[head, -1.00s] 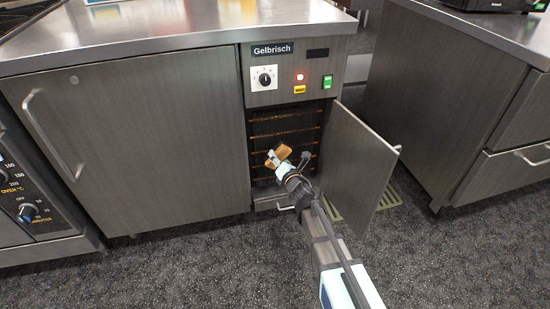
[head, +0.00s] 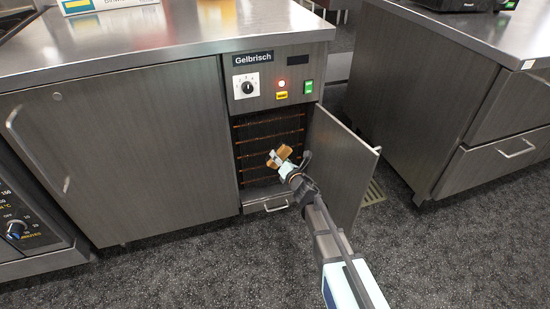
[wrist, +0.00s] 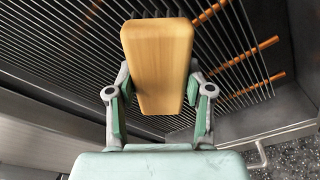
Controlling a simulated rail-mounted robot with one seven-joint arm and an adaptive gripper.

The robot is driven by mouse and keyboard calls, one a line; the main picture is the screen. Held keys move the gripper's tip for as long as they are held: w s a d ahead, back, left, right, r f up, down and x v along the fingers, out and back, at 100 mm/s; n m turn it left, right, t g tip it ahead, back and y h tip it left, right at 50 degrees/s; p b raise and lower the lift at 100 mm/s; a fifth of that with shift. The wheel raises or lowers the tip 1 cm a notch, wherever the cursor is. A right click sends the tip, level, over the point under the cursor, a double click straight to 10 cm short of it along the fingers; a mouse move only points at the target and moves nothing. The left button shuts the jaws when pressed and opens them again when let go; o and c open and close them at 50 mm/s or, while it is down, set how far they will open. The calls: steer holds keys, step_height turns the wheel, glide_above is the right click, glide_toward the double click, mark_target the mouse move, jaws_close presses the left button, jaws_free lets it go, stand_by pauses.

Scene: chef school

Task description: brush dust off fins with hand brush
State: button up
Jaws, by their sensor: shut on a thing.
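The dark fins (head: 270,132), crossed by several copper-coloured tubes, sit in the open compartment below the control panel. They fill the upper part of the wrist view (wrist: 75,45). My gripper (wrist: 158,112) is shut on the hand brush (wrist: 157,60), with a finger on each side of its wooden part. In the head view the brush (head: 280,155) is in front of the fins, around the middle of the opening. Its bristles are hidden behind the wood in the wrist view, so I cannot tell whether they touch the fins.
The open metal door (head: 338,170) stands close to the right of my arm. A drawer with a handle (head: 276,205) is under the fins. The control panel (head: 272,82) is above. Another counter (head: 455,110) stands to the right; the floor in front is clear.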

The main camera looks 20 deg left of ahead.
steer(key=w+d, duration=0.1)
steer(key=w+d+p, duration=0.1)
steer(key=d, duration=0.1)
steer(key=shift+d+p, duration=0.3)
steer(key=shift+s, duration=0.1)
stand_by(0.4)
steer(key=shift+f+b+v, duration=0.15)
steer(key=shift+b+v, duration=0.3)
steer(key=shift+v, duration=1)
steer(key=shift+f+b+v, duration=0.2)
steer(key=shift+b+v, duration=0.25)
steer(key=shift+v, duration=1)
steer(key=shift+s+a, duration=0.15)
steer(key=shift+s, duration=0.05)
steer(key=shift+b+v, duration=0.5)
steer(key=shift+v, duration=0.9)
steer(key=shift+s+f, duration=0.15)
steer(key=s+f+v, duration=0.1)
steer(key=v, duration=1)
steer(key=shift+a+p, duration=0.4)
